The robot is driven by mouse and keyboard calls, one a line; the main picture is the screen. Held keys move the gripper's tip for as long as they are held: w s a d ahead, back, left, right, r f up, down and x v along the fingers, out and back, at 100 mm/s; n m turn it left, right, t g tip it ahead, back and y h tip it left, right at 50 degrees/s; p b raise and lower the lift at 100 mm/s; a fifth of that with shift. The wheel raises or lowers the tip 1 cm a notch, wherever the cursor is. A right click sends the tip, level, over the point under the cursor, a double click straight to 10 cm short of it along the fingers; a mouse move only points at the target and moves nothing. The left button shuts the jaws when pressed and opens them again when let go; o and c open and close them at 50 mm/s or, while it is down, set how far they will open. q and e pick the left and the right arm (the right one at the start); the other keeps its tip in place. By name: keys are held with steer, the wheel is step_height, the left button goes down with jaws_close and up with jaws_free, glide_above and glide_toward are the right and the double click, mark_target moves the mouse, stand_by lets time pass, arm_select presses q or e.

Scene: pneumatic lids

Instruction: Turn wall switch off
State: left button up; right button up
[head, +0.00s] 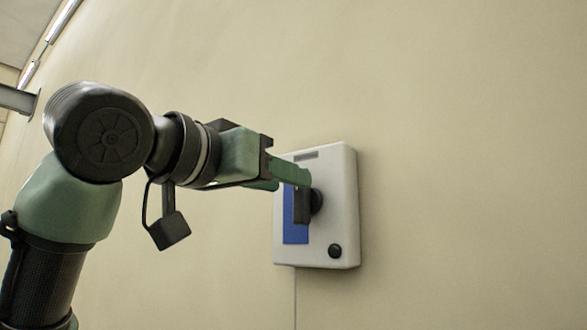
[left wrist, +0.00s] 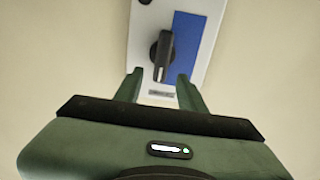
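The wall switch is a pale grey box (head: 340,215) on the wall, with a black rotary handle (head: 302,205) on its front. The handle points roughly up and down the box face. In the left wrist view the handle (left wrist: 162,52) shows upright in the picture. My left gripper (head: 290,174) is at the upper part of the box, close to the handle. In the left wrist view its two fingers (left wrist: 159,76) are apart, with the handle's near end at the gap between them. I cannot tell whether they touch it. My right gripper is not in view.
The box bears a blue panel (head: 294,232), a small black knob (head: 334,251) at lower right and a grey label (head: 306,155) at the top. A thin cable (head: 295,298) runs down below it. The wall to the right is bare.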

mark_target(304, 200)
arm_select(q)
steer(key=p+x, duration=0.1)
steer(key=x, duration=0.2)
steer(key=shift+w+d+f, duration=0.15)
steer(key=shift+w, duration=0.15)
steer(key=shift+s, duration=0.1)
steer(key=c, duration=0.9)
jaws_close()
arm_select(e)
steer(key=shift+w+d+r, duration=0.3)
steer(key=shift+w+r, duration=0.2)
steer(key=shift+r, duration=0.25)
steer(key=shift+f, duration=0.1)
